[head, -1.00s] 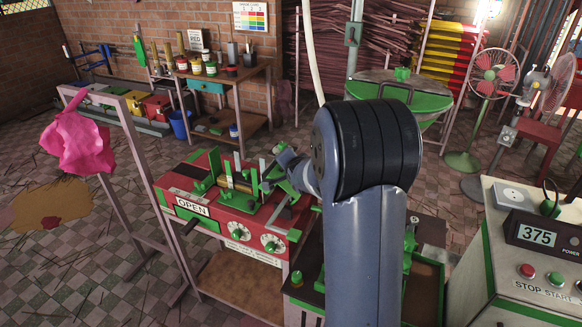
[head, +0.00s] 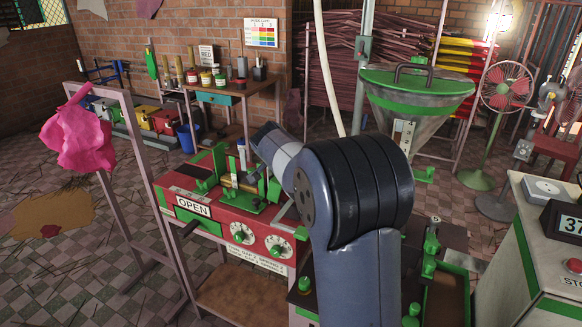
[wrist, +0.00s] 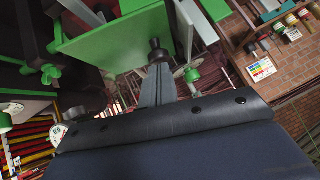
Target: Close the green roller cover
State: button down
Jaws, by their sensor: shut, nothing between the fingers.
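The red machine (head: 225,222) with an OPEN sign (head: 193,207) stands at the centre left in the head view. Green upright plates (head: 221,158) stand on its top around a brass-coloured roller (head: 240,183). In the wrist view a flat green panel (wrist: 110,38), which looks like the green roller cover, is tilted close beside my gripper (wrist: 157,50). My gripper is shut and empty, its dark tip overlapping the panel's right edge in the picture. I cannot tell whether they touch. In the head view my arm hides the fingertips and part of the machine's right side.
Two dials (head: 278,246) are on the machine's front. A pink cloth (head: 78,140) hangs on a frame at left. A green-topped hopper (head: 418,85) stands behind my arm. A control cabinet (head: 530,255) is at right. Tiled floor at left is mostly open.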

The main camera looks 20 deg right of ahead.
jog(key=shift+w+a+f+b, duration=0.35)
jog(key=shift+f+b, duration=0.1)
jog(key=shift+f, duration=0.15)
jog(key=shift+w+a+f+n+g+h+b, duration=0.15)
jog(key=shift+f+n+g+h+b, duration=0.15)
jog(key=shift+b, duration=0.25)
jog(key=shift+r, duration=0.45)
notch_tip(320, 180, up, 3)
jog(key=shift+r+p, duration=0.2)
jog(key=shift+p, duration=0.9)
jog(key=v, duration=1)
jog(key=shift+a+b, duration=0.2)
jog(key=shift+b, duration=0.25)
jog(key=shift+w+f, duration=0.15)
